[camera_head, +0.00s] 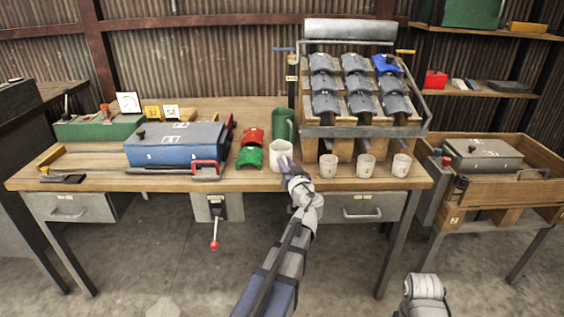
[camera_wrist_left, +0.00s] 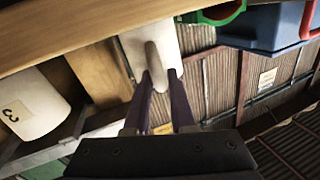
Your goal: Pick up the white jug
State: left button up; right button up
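The white jug (camera_head: 280,153) stands upright near the front edge of the wooden workbench, just in front of a tall green jug (camera_head: 284,125). My left gripper (camera_head: 285,163) is at the jug's front right side. In the left wrist view the jug (camera_wrist_left: 133,50) is ahead of the fingers with its handle (camera_wrist_left: 154,62) towards me. My left fingers (camera_wrist_left: 160,78) are apart, one on each side of the handle's lower end; I cannot tell whether they touch it. My right gripper is out of view; only a piece of my right arm shows at the lower right.
Three white cups (camera_head: 365,166) stand to the right along the front edge; one marked 3 (camera_wrist_left: 28,104) shows in the wrist view. A rack of grey parts (camera_head: 357,131) stands behind them. Red and green curved parts (camera_head: 249,157) and a blue box (camera_head: 176,144) lie left.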

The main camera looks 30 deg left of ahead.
pick_arm(q)
grip_shut()
dwell(0.9)
